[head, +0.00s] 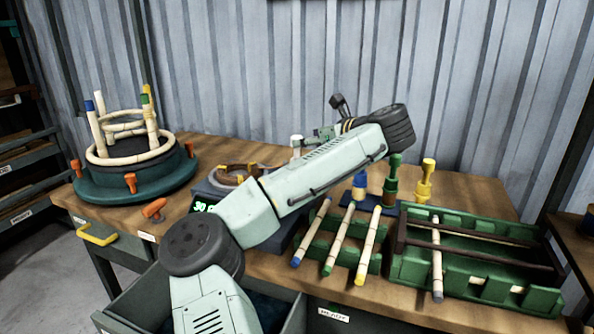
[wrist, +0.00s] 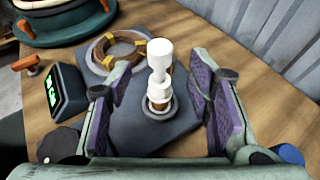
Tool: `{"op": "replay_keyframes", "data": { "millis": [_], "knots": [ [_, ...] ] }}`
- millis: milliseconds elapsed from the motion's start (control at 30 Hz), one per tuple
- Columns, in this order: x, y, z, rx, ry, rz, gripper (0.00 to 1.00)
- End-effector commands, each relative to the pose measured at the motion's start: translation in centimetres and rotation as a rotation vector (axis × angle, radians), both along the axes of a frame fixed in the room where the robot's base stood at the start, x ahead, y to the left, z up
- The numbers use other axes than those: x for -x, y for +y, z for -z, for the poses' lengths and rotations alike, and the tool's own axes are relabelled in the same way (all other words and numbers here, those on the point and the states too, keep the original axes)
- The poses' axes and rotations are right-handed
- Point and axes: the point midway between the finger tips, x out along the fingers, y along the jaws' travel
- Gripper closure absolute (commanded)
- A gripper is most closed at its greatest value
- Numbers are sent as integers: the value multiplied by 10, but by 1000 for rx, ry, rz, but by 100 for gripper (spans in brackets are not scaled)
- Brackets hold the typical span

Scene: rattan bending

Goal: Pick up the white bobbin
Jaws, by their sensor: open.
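The white bobbin (wrist: 159,62) stands upright on a grey plate (wrist: 150,133) in the wrist view. It lies between the two purple-padded fingers of my gripper (wrist: 160,88), with a gap on both sides. My gripper is open and does not visibly touch it. In the head view only the white top of the bobbin (head: 297,142) shows behind my arm, at the left of my gripper (head: 318,136). My arm hides the rest of it.
Blue (head: 358,186), green (head: 392,176) and yellow (head: 426,178) bobbins stand right of my arm. Banded rattan sticks lie on a green rack (head: 344,240) and green tray (head: 470,266). A round former (head: 135,180) with orange clamps stands left.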

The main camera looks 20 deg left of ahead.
Motion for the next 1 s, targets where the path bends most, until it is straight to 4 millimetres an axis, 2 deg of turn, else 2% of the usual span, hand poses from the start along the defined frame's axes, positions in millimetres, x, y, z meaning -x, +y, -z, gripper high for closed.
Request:
{"op": "replay_keyframes", "data": {
  "millis": [233, 500, 800, 1000],
  "knots": [
    [-11, 16, 7, 1, -2, -1, 53],
    [-30, 46, 20, 2, -3, 1, 53],
    [-33, 49, 24, 1, -4, 2, 53],
    [-33, 49, 24, 2, -4, 3, 66]
  ]
}}
